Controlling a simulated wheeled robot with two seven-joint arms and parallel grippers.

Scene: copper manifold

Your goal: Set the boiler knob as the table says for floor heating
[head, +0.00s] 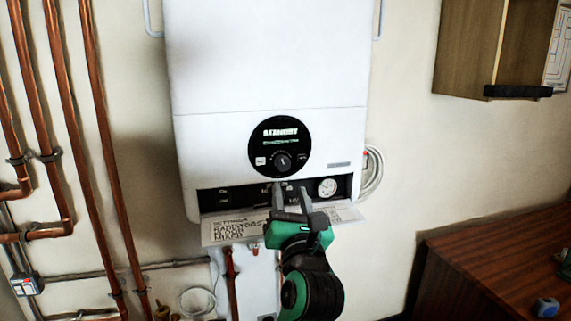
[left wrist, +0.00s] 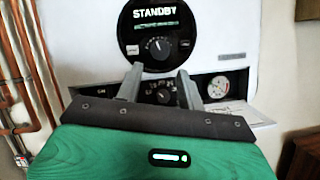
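The white boiler (head: 268,75) hangs on the wall. Its round black display (head: 265,135) reads STANDBY, with a smaller line below. A dark knob (head: 283,162) with a pale pointer mark sits low on this display; it also shows in the left wrist view (left wrist: 157,48). My left gripper (head: 291,190) is below the knob, in front of the lower black panel, with its fingers apart and nothing between their tips. In the left wrist view (left wrist: 160,72) a small dark dial on the panel shows between the fingers. A printed table (head: 228,229) below lists RADIATORS and FLOOR; my gripper hides part of it.
A round gauge (head: 327,187) is at the right of the black panel. Copper pipes (head: 95,130) run down the left wall. A wooden cabinet (head: 475,45) hangs at upper right, and a brown wooden surface (head: 500,255) with a blue object (head: 546,307) is at lower right.

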